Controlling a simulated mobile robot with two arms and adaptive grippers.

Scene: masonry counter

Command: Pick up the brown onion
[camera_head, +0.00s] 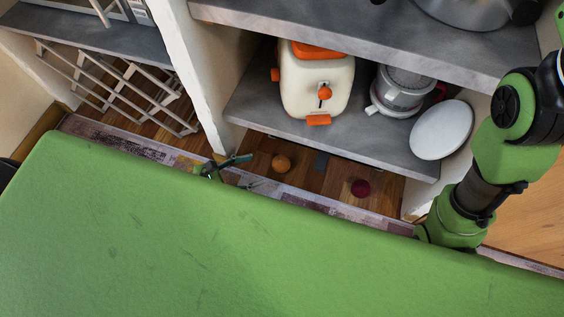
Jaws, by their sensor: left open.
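The brown onion (281,163) is a small round orange-brown thing on the wooden floor under the lower shelf. My left gripper (254,171) shows just past the edge of my green body, to the left of the onion. Its two fingers are spread and point right towards the onion, with nothing visible between them. The onion appears apart from the fingers. Most of my left arm is hidden behind my body. My right arm comes down on the right, and its gripper is hidden.
A dark red round thing (360,188) lies on the floor to the right of the onion. The lower grey shelf (255,105) overhangs behind, bearing a cream toaster (318,82), a grey-and-white appliance (402,88) and a white plate (441,130). A white wall (188,65) stands left.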

